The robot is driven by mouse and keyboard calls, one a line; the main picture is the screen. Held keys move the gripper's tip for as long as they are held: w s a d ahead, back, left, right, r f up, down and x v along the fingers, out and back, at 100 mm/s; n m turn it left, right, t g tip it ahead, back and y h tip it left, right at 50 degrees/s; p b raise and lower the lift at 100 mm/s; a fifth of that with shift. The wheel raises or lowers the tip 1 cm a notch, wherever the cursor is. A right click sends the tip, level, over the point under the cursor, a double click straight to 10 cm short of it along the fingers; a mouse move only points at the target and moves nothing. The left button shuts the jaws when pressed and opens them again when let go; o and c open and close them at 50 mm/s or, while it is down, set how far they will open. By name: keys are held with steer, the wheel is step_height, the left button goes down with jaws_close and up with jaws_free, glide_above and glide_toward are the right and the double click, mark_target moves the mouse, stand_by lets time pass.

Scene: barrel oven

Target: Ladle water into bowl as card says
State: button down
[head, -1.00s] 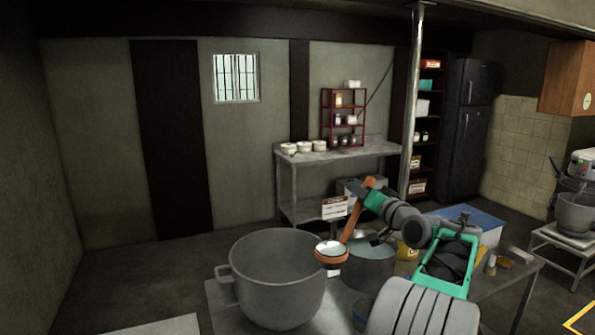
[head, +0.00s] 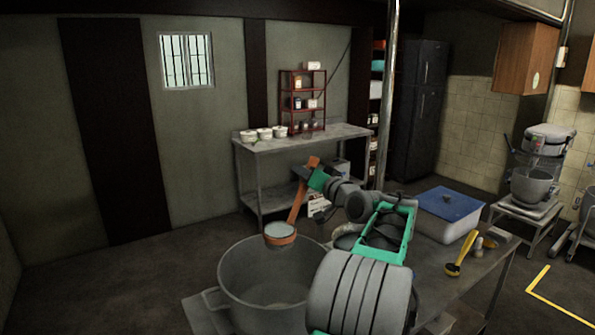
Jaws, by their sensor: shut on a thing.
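My gripper (head: 314,178) is shut on the upper handle of an orange-brown ladle (head: 297,205). The ladle hangs with its handle slightly tilted and its cup low. The cup shows a pale, level surface that looks like water. In the picture the cup overlaps the far rim of a large grey two-handled vessel (head: 235,282), apparently the bowl. Some of the vessel's inside shows, but I cannot tell how much water is in it. Another grey vessel (head: 346,241) is mostly hidden behind my arm. I cannot make out a readable card.
The vessels stand on a metal table (head: 445,285). To the right are a white bin with a blue lid (head: 450,203) and a yellow utensil (head: 463,252). A metal post (head: 389,90) rises behind. A back bench (head: 345,133) holds white bowls and a red rack (head: 303,100).

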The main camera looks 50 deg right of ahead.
steer(key=w+a+r+n+b, duration=0.2)
steer(key=w+a+n+b, duration=0.3)
steer(key=a+n+b, duration=0.6)
steer(key=w+a+f+n+b, duration=0.2)
steer(key=a+f+n+b, duration=0.2)
steer(key=b, duration=0.6)
steer(key=w+a+f+n+g+h+b, duration=0.1)
steer(key=w+a+f+n+b, duration=0.1)
steer(key=a+f+n+b, duration=0.2)
steer(key=a+f+b, duration=0.1)
steer(key=a+b, duration=0.2)
steer(key=b, duration=0.3)
steer(key=shift+a+n, duration=0.35)
steer(key=shift+n, duration=0.05)
steer(key=shift+r, duration=0.1)
stand_by(1.1)
